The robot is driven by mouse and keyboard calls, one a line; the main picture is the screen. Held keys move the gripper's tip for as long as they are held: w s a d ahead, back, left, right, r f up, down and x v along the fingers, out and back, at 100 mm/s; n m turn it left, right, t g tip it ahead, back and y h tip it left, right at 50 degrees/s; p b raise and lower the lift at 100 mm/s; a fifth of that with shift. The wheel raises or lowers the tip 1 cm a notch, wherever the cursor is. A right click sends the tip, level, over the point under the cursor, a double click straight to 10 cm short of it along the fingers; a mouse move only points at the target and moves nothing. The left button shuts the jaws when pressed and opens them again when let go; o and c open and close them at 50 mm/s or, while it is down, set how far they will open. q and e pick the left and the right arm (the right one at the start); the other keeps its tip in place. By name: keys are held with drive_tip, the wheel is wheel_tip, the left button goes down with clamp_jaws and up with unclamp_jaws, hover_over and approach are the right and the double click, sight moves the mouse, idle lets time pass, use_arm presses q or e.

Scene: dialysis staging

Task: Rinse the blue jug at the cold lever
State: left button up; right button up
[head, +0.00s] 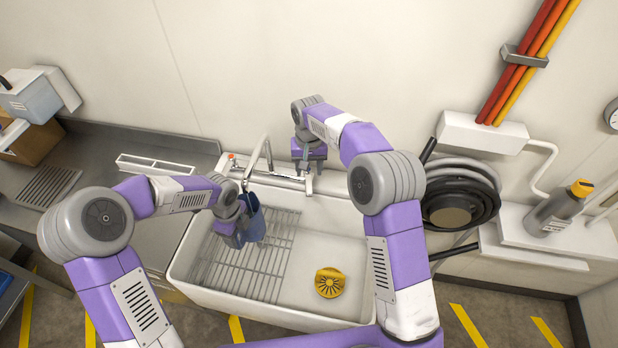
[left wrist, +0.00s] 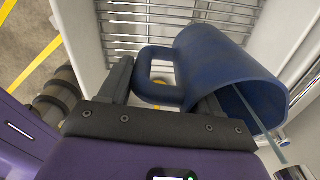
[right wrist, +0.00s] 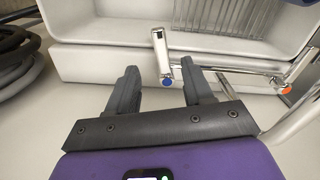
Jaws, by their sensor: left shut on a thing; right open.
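The blue jug (head: 254,222) is over the left part of the white sink (head: 340,243), under the tap spout (head: 258,152). My left gripper (head: 241,220) is shut on its handle, which shows between the fingers in the left wrist view (left wrist: 160,92). A thin pale line (left wrist: 262,125) at the jug's mouth looks like water; I cannot be sure. The blue-dotted cold lever (right wrist: 163,55) stands just beyond and between the open fingers of my right gripper (right wrist: 158,88), apparently not gripped. The red-dotted lever (right wrist: 283,88) is further right there.
A wire rack (head: 236,262) lies in the sink's left half. A yellow round thing (head: 329,283) lies on the sink floor. A coiled black hose (head: 460,195) hangs at right, near a grey bottle (head: 553,213). A steel counter (head: 110,185) adjoins the sink at left.

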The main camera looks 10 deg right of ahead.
sight(309, 182)
drive_tip(key=shift+r, duration=1.55)
drive_tip(key=shift+c, duration=0.3)
drive_tip(key=c, duration=0.7)
drive_tip(key=shift+d+f+m, duration=0.15)
drive_tip(key=shift+d+m, duration=0.2)
drive_tip(key=shift+m, duration=0.05)
clamp_jaws()
drive_tip(key=s+d+f+m+y, duration=0.15)
drive_tip(key=d+m+y, duration=0.25)
drive_tip(key=d+m, duration=1)
drive_tip(key=w+a+f+m, duration=0.1)
drive_tip(key=a+f+m, duration=0.2)
drive_tip(key=a+f, duration=0.6)
drive_tip(key=shift+a+f, duration=0.3)
drive_tip(key=shift+a, duration=0.75)
